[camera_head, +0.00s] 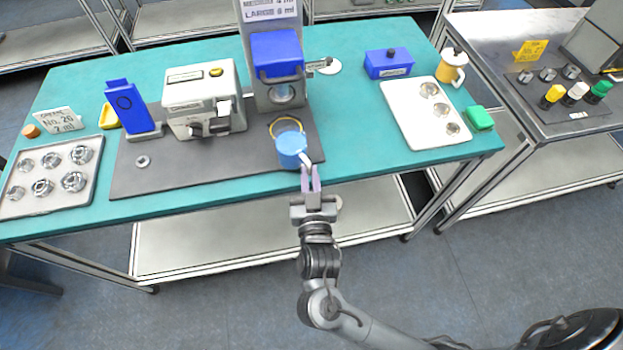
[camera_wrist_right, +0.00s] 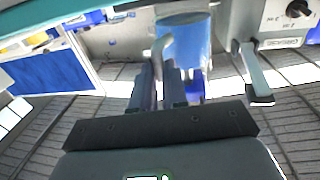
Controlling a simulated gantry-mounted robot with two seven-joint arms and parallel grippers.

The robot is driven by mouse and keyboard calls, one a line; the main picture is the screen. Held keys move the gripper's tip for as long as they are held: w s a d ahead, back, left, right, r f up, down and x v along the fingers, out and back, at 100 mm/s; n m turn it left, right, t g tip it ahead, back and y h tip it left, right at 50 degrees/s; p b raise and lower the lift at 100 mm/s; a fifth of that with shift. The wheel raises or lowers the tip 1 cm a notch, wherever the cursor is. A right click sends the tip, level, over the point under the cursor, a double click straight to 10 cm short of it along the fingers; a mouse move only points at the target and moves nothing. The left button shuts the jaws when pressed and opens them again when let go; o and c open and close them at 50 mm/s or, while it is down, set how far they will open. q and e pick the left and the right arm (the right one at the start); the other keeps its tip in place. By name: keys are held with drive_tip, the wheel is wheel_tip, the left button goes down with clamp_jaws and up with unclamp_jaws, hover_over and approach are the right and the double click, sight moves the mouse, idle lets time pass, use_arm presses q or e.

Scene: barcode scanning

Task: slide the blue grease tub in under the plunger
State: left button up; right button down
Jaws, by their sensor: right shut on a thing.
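The blue grease tub (camera_head: 291,147) is above the front edge of the dark mat, in front of the press with the blue head (camera_head: 277,52). The plunger (camera_head: 282,93) is the round metal part under that head, behind the tub. My right gripper (camera_head: 310,176) is shut on the tub's pale handle (camera_head: 306,160), at the tub's front right. In the right wrist view the tub (camera_wrist_right: 187,42) is just beyond the fingers (camera_wrist_right: 160,85), with its handle between them. Whether the tub touches the mat is unclear. My left gripper is not in view.
A yellow ring (camera_head: 287,126) on the dark mat (camera_head: 205,173) lies between tub and press. A grey machine (camera_head: 203,90) stands left of the press. A white tray (camera_head: 400,112) and a blue box (camera_head: 389,63) are to the right. Teal table between is clear.

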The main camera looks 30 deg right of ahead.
sight(300, 143)
drive_tip(key=b+x, duration=0.1)
drive_tip(key=x, duration=0.1)
drive_tip(key=b+x, duration=0.1)
drive_tip(key=x, duration=0.1)
drive_tip(key=a+b+x, duration=0.1)
drive_tip(key=x, duration=0.1)
drive_tip(key=shift+w+d+f+b, duration=0.2)
drive_tip(key=shift+w+b, duration=0.2)
drive_tip(key=shift+w, duration=0.1)
drive_tip(key=shift+x, duration=0.85)
drive_tip(key=shift+w+d+f, duration=0.15)
drive_tip(key=shift+w, duration=0.45)
drive_tip(key=shift+w+d+f, duration=0.15)
drive_tip(key=shift+w, duration=0.5)
drive_tip(key=shift+w, duration=0.1)
drive_tip(key=shift+p, duration=0.55)
drive_tip(key=shift+f, duration=0.1)
drive_tip(key=shift+p, duration=0.4)
